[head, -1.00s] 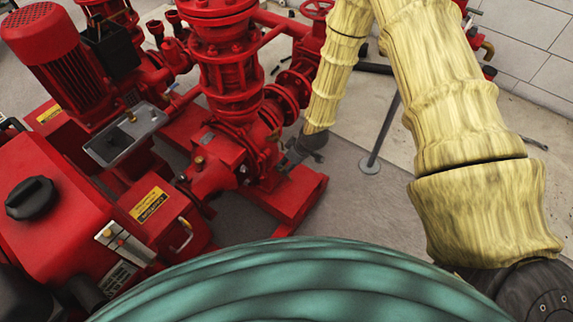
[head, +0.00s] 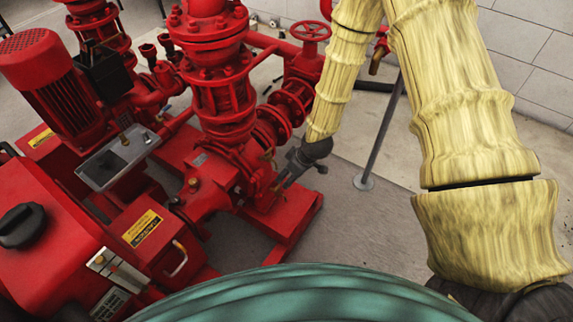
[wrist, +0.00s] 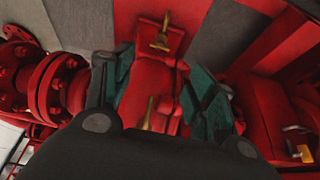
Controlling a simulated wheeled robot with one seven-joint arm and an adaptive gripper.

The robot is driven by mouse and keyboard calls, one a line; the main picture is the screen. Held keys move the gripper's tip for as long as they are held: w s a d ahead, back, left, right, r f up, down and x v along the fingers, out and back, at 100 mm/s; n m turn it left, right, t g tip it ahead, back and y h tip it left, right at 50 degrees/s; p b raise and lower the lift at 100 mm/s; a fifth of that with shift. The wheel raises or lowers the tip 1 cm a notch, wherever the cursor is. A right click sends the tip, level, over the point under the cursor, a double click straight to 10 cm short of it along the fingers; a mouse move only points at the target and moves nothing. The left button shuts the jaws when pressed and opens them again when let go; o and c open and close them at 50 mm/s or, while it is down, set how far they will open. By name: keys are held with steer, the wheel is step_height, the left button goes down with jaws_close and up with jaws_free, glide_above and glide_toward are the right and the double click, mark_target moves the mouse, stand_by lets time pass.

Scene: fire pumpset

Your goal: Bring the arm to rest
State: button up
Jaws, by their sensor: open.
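My gripper (head: 284,180) is at the end of my yellow-sleeved arm, low beside the red pump casing (head: 205,185) in the head view. In the wrist view my gripper (wrist: 160,85) is open, with its dark fingers and green pads spread to either side of a red pump part (wrist: 150,80). A brass fitting (wrist: 162,35) stands on that part, and a second brass piece (wrist: 148,112) shows between the fingers. I see nothing held. Whether the fingers touch the pump cannot be told. The palm side is hidden by the dark gripper body.
A red vertical pipe stack (head: 222,90) and a red handwheel (head: 310,31) rise behind the gripper. A red motor (head: 45,80) and red tank (head: 50,245) stand at left. A thin grey post (head: 380,130) stands right of the gripper. Grey floor (head: 330,225) is clear in front.

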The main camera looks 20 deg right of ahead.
steer(key=s+d+f+m+g+h, duration=0.15)
steer(key=s+f+m, duration=0.25)
steer(key=s, duration=1.2)
steer(key=s+f+m+g+h, duration=0.15)
steer(key=s+f+m, duration=0.25)
steer(key=s, duration=1.3)
step_height(320, 180, up, 17)
steer(key=p, duration=1.7)
steer(key=shift+r+g, duration=0.15)
steer(key=shift+g, duration=0.15)
